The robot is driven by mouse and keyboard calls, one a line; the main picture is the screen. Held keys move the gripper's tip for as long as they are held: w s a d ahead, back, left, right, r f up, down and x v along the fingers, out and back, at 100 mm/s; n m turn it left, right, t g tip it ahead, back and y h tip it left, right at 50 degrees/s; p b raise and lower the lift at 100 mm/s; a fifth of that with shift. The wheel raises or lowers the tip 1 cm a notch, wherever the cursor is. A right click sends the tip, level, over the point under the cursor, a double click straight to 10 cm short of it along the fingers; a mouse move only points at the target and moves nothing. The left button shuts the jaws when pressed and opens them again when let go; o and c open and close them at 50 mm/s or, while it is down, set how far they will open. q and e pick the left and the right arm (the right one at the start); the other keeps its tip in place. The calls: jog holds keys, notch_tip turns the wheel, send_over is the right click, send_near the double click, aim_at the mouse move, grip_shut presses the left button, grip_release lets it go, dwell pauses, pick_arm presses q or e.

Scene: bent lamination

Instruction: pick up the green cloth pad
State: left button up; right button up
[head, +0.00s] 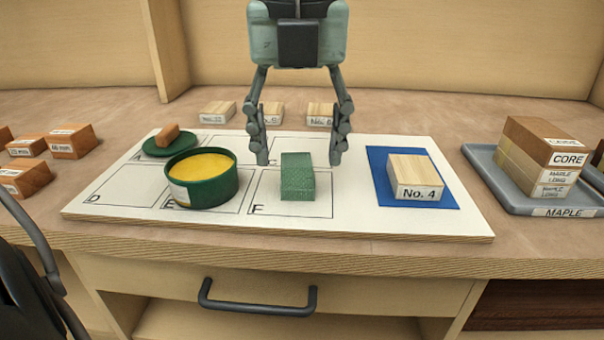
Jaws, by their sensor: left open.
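The green cloth pad (297,178) is a small speckled block lying on the white marked board, in the square labelled F. My left gripper (300,156) comes down from the top of the head view with its fingers pointing down. Its two fingers are spread wide, one to each side of the pad's far end, with nothing between them. The fingertips appear apart from the pad; their exact height above the board is hard to tell. My right gripper is not in view.
A green tin (208,195) with yellow contents stands close left of the pad. A green lid (160,148) lies behind it. A No. 4 block (414,171) sits on a blue mat (448,196) to the right. A grey tray (499,184) holds stacked blocks farther right.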

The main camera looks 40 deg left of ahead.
aim_at(298, 160)
pick_arm(q)
jog(key=f, duration=0.3)
jog(key=shift+w+a+f, duration=0.1)
jog(key=shift+w+a, duration=0.05)
jog(key=shift+a, duration=0.05)
jog(key=shift+c, duration=0.2)
jog(key=c, duration=1)
notch_tip(298, 160, up, 10)
jog(key=shift+r, duration=0.1)
